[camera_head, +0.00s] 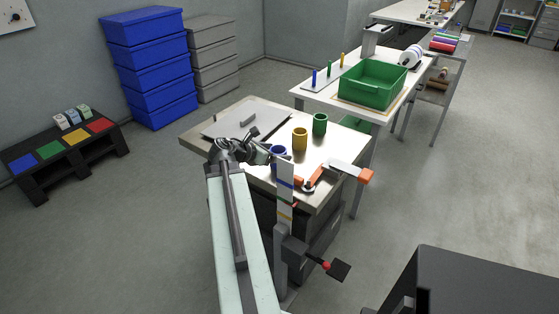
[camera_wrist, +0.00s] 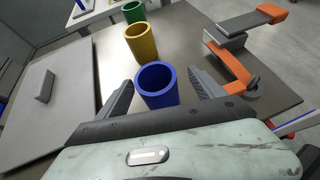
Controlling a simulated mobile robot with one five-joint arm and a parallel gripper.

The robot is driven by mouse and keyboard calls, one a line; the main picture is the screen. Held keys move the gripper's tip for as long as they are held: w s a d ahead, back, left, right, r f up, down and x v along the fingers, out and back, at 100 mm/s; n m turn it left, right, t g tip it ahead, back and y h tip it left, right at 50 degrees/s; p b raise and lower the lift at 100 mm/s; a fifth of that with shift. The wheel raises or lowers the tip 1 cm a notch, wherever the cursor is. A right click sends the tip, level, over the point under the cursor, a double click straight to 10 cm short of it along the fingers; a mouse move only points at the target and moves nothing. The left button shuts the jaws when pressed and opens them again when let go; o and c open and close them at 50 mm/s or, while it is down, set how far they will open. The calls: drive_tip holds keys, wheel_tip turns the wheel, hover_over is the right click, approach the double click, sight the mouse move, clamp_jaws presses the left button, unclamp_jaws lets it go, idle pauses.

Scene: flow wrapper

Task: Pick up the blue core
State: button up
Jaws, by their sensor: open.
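The blue core (camera_wrist: 157,92) is a hollow upright cylinder on the table, seen in the wrist view between the fingers of my gripper (camera_wrist: 164,90). The fingers are open, one on each side of it, with a visible gap on the right. I cannot tell whether the left finger touches it. In the head view the blue core (camera_head: 279,150) is partly hidden behind my arm and a striped post. My gripper (camera_head: 262,152) is beside it there, at the table's near part.
A yellow core (camera_wrist: 141,43) and a green core (camera_wrist: 133,12) stand in a row behind. An orange and grey tool (camera_wrist: 232,62) lies to the right. A grey plate with a handle (camera_wrist: 50,95) lies left. A green crate (camera_head: 372,84) stands on the far table.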

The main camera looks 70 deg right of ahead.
sight(284, 150)
drive_tip(key=b+x, duration=0.1)
drive_tip(key=x, duration=0.1)
drive_tip(key=b+x, duration=0.1)
drive_tip(key=x, duration=0.2)
drive_tip(key=shift+w+d+r, duration=0.1)
drive_tip(key=shift+w+d, duration=0.05)
drive_tip(key=shift+d, duration=0.2)
drive_tip(key=shift+a+r, duration=0.1)
drive_tip(key=c, duration=1.4)
wheel_tip(284, 150, up, 10)
drive_tip(key=p, duration=1)
drive_tip(key=shift+c, duration=0.2)
